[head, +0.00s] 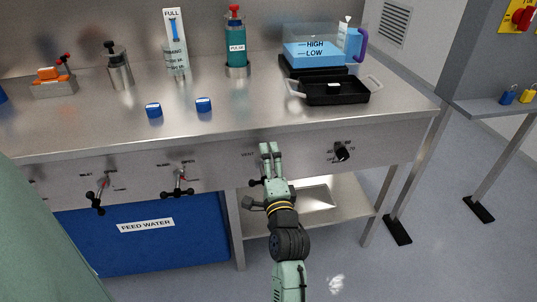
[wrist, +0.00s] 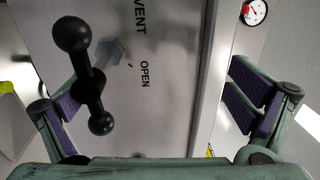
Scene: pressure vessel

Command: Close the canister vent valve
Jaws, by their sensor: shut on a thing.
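The vent valve handle is a black bar with ball ends (wrist: 90,82) on the steel panel, beside the words VENT and OPEN in the wrist view.
A blue feed water tank (head: 150,240) is below left. A black tray (head: 335,93) and a teal bottle (head: 236,45) stand on the bench.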

